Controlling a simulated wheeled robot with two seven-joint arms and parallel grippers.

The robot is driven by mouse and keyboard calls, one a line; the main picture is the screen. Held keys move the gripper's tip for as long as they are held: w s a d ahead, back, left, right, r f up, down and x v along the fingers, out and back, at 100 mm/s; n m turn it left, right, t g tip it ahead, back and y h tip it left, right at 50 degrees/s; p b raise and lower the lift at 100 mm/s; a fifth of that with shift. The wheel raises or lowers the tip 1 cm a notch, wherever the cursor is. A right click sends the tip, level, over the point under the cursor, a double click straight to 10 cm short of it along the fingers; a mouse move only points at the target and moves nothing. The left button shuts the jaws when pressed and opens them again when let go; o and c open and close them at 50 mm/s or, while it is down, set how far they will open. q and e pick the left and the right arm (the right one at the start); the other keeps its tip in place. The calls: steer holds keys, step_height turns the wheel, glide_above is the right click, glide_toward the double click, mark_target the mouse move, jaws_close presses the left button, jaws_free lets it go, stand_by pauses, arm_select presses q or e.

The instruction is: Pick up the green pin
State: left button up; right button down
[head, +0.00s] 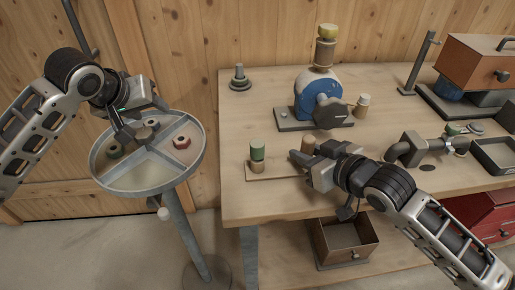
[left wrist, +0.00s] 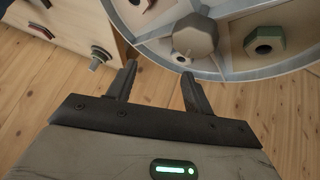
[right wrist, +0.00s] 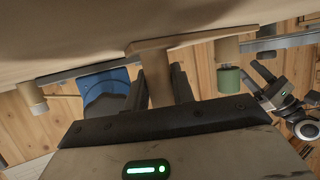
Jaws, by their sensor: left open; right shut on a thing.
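The green pin (head: 257,149) has a green top on a tan base. It stands upright at the left end of a small wooden board (head: 270,172) on the bench. In the upside-down right wrist view its green part (right wrist: 229,79) shows right of the fingers, apart from them. My right gripper (head: 298,158) is shut on a plain tan peg (right wrist: 155,75) at the board's other end; this peg (head: 308,143) is partly hidden in the head view. My left gripper (head: 126,134) is open and empty, close to the hub (left wrist: 195,38) of the round divided tray (head: 145,178).
A blue machine (head: 308,92) with a yellow-topped cylinder stands behind the board. A grey pipe (head: 405,150) and an orange box (head: 473,65) are to the right. A red ring (head: 181,142) lies in the tray. The bench's front left corner is clear.

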arm_select(q)
steer(key=s+d+r+g+h, duration=0.1)
steer(key=s+d+r, duration=0.15)
steer(key=d, duration=0.45)
steer(key=s+d+r+g, duration=0.1)
steer(key=s+d+r, duration=0.15)
steer(key=d, duration=0.55)
steer(key=g+y, duration=0.1)
steer(key=y, duration=0.2)
glide_toward(258, 144)
steer(key=shift+m, duration=0.3)
steer(key=x, duration=0.3)
steer(key=s+x, duration=0.1)
steer(key=shift+w+a+f, duration=0.15)
steer(key=shift+a+f, duration=0.15)
steer(key=shift+f, duration=0.25)
steer(key=x, duration=0.3)
steer(key=w+x, duration=0.1)
steer(key=x, duration=0.2)
steer(key=shift+d, duration=0.25)
steer(key=shift+r, duration=0.1)
steer(key=c, duration=1.1)
steer(key=shift+o, duration=0.2)
